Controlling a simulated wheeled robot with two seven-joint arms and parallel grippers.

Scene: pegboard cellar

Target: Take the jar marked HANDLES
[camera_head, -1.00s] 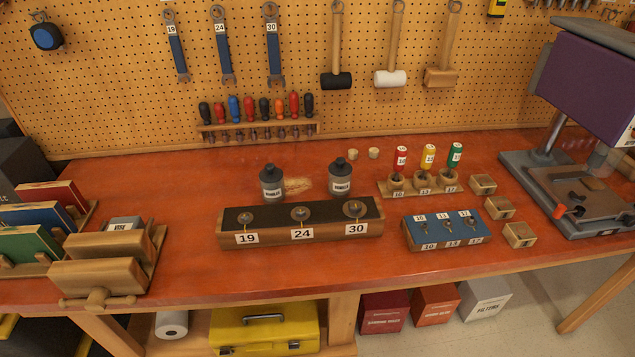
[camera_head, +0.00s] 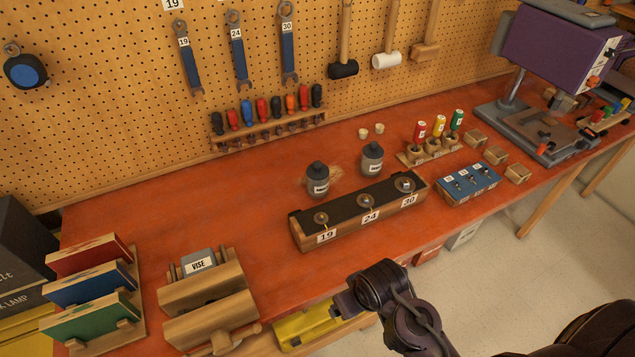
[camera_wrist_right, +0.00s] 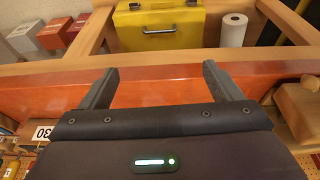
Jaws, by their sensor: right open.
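Two dark grey jars with black caps and white labels stand upright on the red bench behind the socket rack. The left jar (camera_head: 318,181) and the right jar (camera_head: 372,159) are a short way apart. Their label words are too small for me to read surely, so I cannot tell which is marked HANDLES. My right gripper (camera_head: 344,304) is in front of the bench's front edge, well short of the jars. In the right wrist view its two fingers (camera_wrist_right: 161,75) are spread with nothing between them. My left gripper is not in view.
The long rack (camera_head: 345,227) marked 19, 24, 30 lies between my right gripper and the jars. A blue key block (camera_head: 471,184) and a screwdriver stand (camera_head: 430,150) are to its right. A wooden vise (camera_head: 208,301) is front left. The bench left of the jars is clear.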

